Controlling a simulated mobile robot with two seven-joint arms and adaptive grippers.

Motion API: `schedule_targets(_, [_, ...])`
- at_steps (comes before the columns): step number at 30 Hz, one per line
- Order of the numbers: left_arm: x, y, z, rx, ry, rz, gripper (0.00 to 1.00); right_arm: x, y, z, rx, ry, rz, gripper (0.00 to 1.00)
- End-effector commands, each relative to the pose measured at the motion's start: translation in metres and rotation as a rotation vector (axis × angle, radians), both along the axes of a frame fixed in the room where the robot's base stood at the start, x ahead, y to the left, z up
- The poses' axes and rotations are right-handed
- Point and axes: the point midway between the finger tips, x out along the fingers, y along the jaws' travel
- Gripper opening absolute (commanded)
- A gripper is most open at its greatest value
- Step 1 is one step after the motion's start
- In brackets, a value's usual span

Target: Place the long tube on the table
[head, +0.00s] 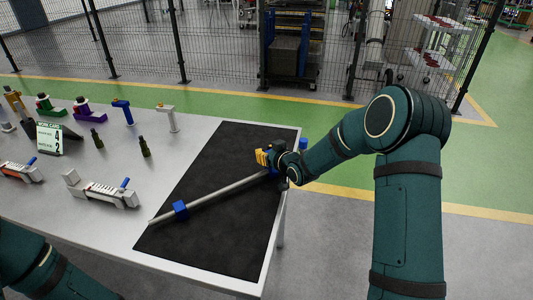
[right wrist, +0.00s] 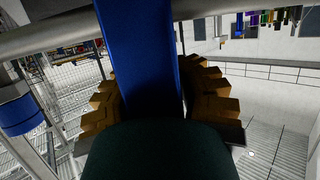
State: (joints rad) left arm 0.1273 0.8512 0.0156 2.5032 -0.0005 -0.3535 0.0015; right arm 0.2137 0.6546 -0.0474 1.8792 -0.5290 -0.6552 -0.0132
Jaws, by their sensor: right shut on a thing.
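The long tube (head: 222,190) is a thin grey rod with blue collars, one near its left end (head: 180,209). It lies slantwise over the black mat on the table (head: 210,275). My right gripper (head: 265,157), with yellow fingers, is at the tube's right end. In the right wrist view its ridged fingers (right wrist: 150,90) are shut on a blue part (right wrist: 138,45) of the tube, and the grey rod (right wrist: 45,38) runs across the top. I cannot tell whether the tube touches the mat. My left arm shows at lower left, its gripper outside the picture.
The black mat (head: 215,235) holds no other object. A wire fence stands behind.

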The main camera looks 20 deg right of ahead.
Motion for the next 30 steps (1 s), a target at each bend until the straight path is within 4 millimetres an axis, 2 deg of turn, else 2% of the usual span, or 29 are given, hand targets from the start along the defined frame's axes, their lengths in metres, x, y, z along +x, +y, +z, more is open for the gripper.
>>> schedule_targets(1, [0.0, 0.0, 0.0, 0.0, 0.0, 0.0, 0.4, 0.0, 0.001, 0.001, -0.001, -0.001, 0.003, 0.0])
schedule_targets(2, [0.0, 0.0, 0.0, 0.0, 0.0, 0.0, 0.4, 0.0, 0.001, 0.0, -0.003, 0.001, 0.003, 0.32])
schedule_targets(4, [0.0, 0.0, 0.0, 0.0, 0.0, 0.0, 0.4, 0.0, 0.001, 0.0, -0.002, 0.002, 0.003, 0.56])
schedule_targets(5, [0.0, 0.0, 0.0, 0.0, 0.0, 0.0, 0.4, 0.0, 0.001, 0.0, -0.001, 0.002, 0.004, 0.6])
schedule_targets(17, [0.0, 0.0, 0.001, 0.0, 0.001, 0.0, 0.4, -0.006, -0.001, 0.003, -0.001, 0.0, 0.001, 0.6])
schedule_targets(20, [-0.001, 0.0, 0.003, 0.0, 0.001, 0.0, 0.4, -0.018, -0.004, 0.007, 0.0, 0.001, 0.0, 0.6])
schedule_targets(30, [-0.002, 0.0, 0.009, -0.001, 0.004, 0.0, 0.4, -0.081, -0.016, 0.029, 0.0, 0.001, 0.0, 0.6])
